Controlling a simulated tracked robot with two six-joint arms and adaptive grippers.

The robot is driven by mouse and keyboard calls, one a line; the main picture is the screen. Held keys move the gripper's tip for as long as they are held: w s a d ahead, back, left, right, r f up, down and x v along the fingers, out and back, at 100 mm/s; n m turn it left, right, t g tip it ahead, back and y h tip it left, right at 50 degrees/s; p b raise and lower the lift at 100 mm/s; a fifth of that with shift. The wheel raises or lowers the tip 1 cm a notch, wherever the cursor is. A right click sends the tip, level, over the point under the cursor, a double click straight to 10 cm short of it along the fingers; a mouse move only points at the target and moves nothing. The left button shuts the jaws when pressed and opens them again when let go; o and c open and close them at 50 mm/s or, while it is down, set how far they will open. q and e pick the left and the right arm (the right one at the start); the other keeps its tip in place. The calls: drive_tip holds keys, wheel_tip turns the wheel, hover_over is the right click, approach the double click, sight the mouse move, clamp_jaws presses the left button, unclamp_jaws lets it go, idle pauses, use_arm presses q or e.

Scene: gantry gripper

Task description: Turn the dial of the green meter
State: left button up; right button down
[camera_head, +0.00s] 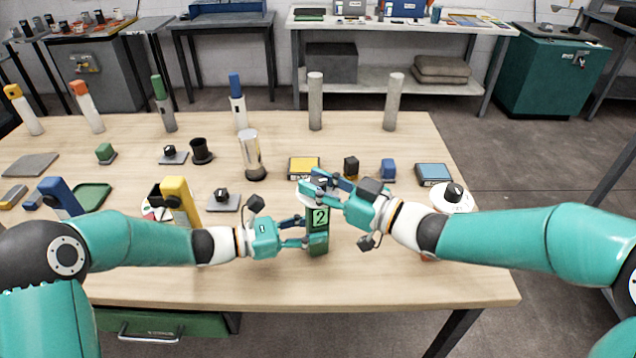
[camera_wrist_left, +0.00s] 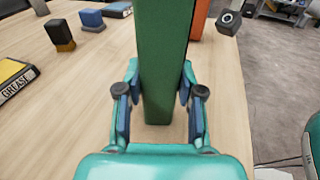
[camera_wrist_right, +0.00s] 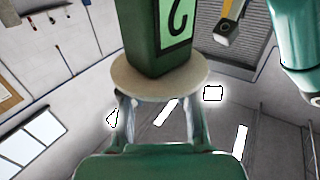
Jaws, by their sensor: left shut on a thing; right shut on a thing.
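The green meter (camera_head: 318,242) stands upright near the front middle of the table, with a light green "2" panel on its front. My left gripper (camera_head: 304,238) is shut on its body from the left; in the left wrist view the green body (camera_wrist_left: 163,60) sits between the fingers. My right gripper (camera_head: 325,186) is shut on the dial at the top of the meter. In the right wrist view the meter (camera_wrist_right: 160,40) appears upside down with a pale round disc (camera_wrist_right: 155,82), and the fingers close beyond the disc. The dial's knob is mostly hidden.
A yellow-black block (camera_head: 304,167), a dark block (camera_head: 351,167) and a blue block (camera_head: 388,169) lie behind the meter. A glass-like cylinder (camera_head: 250,155) stands left of them. A black knob on a white disc (camera_head: 454,196) is at right. The front table edge is clear.

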use_arm(q)
drive_tip(key=shift+s+f, duration=0.1)
use_arm(e)
drive_tip(key=shift+r+n+g+y, duration=0.15)
drive_tip(key=shift+n+g+y, duration=0.25)
drive_tip(key=shift+g, duration=0.1)
drive_tip(key=c, duration=0.8)
unclamp_jaws()
drive_tip(key=shift+s+d, duration=0.1)
drive_tip(key=v, duration=1.2)
use_arm(q)
drive_tip(key=o, duration=1)
